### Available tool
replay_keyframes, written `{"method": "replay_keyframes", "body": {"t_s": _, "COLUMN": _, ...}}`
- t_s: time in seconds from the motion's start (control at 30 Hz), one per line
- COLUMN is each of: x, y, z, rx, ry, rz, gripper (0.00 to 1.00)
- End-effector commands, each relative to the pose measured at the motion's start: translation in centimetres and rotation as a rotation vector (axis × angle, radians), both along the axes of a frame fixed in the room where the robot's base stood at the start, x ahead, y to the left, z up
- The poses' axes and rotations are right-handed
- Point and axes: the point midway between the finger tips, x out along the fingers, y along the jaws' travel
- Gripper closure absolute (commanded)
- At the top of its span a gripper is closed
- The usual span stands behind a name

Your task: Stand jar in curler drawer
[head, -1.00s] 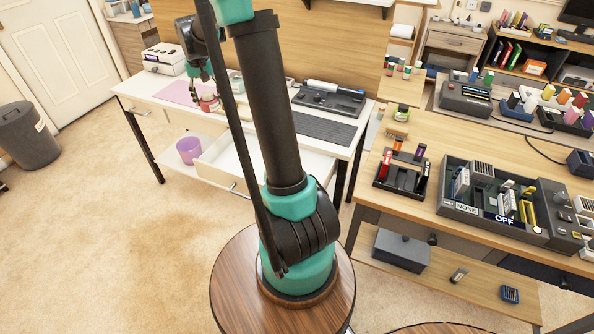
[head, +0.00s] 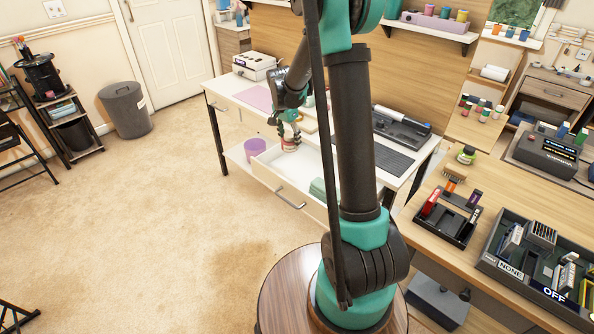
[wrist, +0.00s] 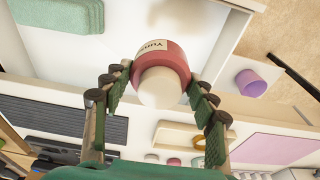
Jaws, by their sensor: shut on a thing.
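The jar (head: 290,146) is red with a pale band and a label. In the wrist view the jar (wrist: 170,62) shows its red body and its rounded cream end toward the camera. My gripper (head: 289,134) is shut on it, with a dark ribbed finger on each side. The white curler drawer (head: 268,174) is pulled out of the white desk, and the jar is over its far left part. A green textured block (head: 319,188) lies in the drawer; it is at the upper left in the wrist view. I cannot tell whether the jar touches the drawer floor.
The drawer floor (wrist: 100,45) is bare around the jar. A purple bin (head: 255,147) stands on the shelf below, left of the drawer. A pink mat (head: 258,97) and a dark keyboard (head: 388,152) lie on the desk. A wooden workbench stands at right.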

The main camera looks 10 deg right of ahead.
Motion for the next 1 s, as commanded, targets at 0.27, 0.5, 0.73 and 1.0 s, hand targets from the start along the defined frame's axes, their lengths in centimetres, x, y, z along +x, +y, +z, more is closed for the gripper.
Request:
{"method": "replay_keyframes", "body": {"t_s": 0.27, "x": 0.1, "y": 0.0, "z": -6.9, "rx": 0.000, "ry": 0.000, "rz": 0.001, "gripper": 0.75}}
{"method": "replay_keyframes", "body": {"t_s": 0.5, "x": 0.0, "y": 0.0, "z": -10.2, "rx": 0.000, "ry": 0.000, "rz": 0.002, "gripper": 0.75}}
{"method": "replay_keyframes", "body": {"t_s": 0.73, "x": 0.0, "y": 0.0, "z": -11.8, "rx": 0.000, "ry": 0.000, "rz": 0.002, "gripper": 0.75}}
{"method": "replay_keyframes", "body": {"t_s": 1.0, "x": 0.0, "y": 0.0, "z": -14.4, "rx": 0.000, "ry": 0.000, "rz": 0.002, "gripper": 0.75}}
